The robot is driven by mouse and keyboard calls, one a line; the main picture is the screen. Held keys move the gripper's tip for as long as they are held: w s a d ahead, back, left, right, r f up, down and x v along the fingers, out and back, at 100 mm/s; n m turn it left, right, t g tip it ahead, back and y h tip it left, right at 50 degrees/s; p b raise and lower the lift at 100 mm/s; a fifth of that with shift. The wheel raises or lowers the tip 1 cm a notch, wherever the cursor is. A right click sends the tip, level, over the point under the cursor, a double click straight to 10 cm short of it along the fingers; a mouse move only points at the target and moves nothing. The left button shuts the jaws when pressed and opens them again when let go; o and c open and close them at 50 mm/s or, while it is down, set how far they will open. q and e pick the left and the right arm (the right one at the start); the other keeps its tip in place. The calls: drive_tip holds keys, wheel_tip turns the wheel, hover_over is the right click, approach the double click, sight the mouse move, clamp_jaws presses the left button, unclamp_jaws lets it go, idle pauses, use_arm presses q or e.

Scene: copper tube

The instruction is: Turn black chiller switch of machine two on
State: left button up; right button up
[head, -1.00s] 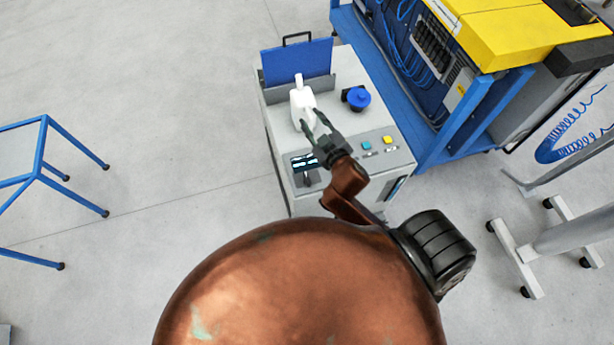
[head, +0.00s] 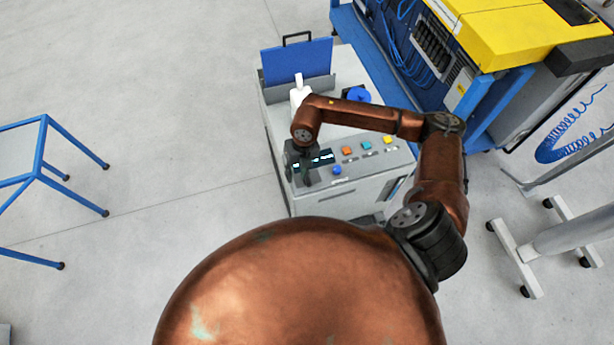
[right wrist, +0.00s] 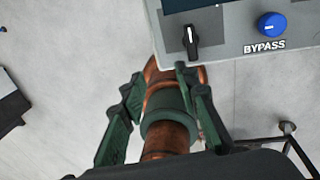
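A grey machine (head: 345,204) with a sloped control panel stands ahead in the head view. In the right wrist view, a black rotary switch (right wrist: 190,40) sits on its panel, with its white mark close to upright. A blue BYPASS knob (right wrist: 271,25) is to its right. My right gripper (head: 300,175) is over the panel's left front corner, beside the display (head: 322,158), and covers the switch area in the head view. In the right wrist view, my right gripper (right wrist: 160,72) has its fingers spread, with the switch apart from and beyond them. My left gripper is not in view.
Coloured buttons (head: 367,145) lie right of the display. A white upright object (head: 299,92) and a blue knob (head: 358,94) are on the machine's top, partly behind my arm. A blue-framed yellow machine (head: 490,30) stands close at right.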

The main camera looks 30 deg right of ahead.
drive_tip(key=h, duration=0.2)
hover_over(307, 179)
drive_tip(key=shift+w+d+f, duration=0.1)
drive_tip(key=shift+w+f, duration=0.05)
drive_tip(key=shift+w, duration=0.1)
wheel_tip(307, 179, down, 8)
drive_tip(key=shift+r+p, duration=0.25)
drive_tip(key=shift+p, duration=0.7)
drive_tip(key=shift+c, duration=0.3)
clamp_jaws()
